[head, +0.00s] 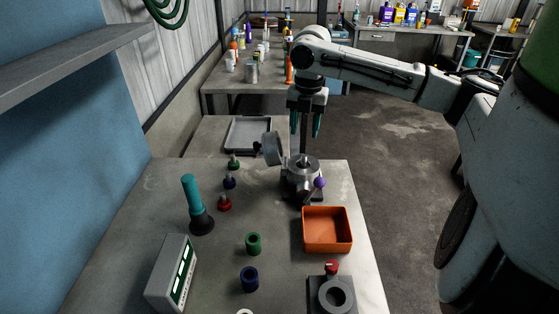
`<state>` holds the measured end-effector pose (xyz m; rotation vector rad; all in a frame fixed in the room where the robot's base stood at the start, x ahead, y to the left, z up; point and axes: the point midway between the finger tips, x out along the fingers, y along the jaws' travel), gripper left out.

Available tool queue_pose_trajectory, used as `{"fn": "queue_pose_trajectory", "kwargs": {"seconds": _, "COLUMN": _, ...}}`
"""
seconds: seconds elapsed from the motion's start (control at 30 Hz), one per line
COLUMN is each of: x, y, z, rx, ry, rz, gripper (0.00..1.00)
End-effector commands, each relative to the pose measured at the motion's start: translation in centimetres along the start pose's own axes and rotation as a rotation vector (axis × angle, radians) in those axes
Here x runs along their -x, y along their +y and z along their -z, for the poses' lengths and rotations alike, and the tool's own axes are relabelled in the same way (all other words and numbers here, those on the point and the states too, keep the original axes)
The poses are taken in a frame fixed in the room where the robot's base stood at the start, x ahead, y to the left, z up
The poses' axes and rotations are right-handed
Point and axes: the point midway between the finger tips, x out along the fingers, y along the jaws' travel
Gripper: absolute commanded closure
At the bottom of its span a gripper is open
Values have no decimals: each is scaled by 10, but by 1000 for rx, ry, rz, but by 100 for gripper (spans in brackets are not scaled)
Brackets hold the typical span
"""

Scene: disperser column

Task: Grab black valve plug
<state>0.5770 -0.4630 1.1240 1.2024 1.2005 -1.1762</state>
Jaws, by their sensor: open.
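Three small plugs with pale tops stand in a row on the table: a green one (234,161), a dark navy-looking one (229,182) and a red one (224,203). The dark one is the nearest match to a black valve plug; I cannot tell whether it is black or blue. My gripper (306,133) points down with its teal fingers apart and nothing visible between them. It is above and behind the metal column fixture (302,173), to the right of the plugs and apart from them.
A grey tray (247,147) lies behind.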

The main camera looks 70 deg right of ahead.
Motion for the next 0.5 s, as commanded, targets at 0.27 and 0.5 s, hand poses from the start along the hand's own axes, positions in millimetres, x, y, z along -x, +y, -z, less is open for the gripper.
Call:
{"fn": "queue_pose_trajectory", "kwargs": {"seconds": 0.27, "x": -26, "y": -18, "z": -6, "rx": -3, "ry": 6, "rz": 28, "gripper": 52}}
{"fn": "queue_pose_trajectory", "kwargs": {"seconds": 0.5, "x": -53, "y": -17, "z": -7, "rx": -4, "ry": 4, "rz": 26, "gripper": 52}}
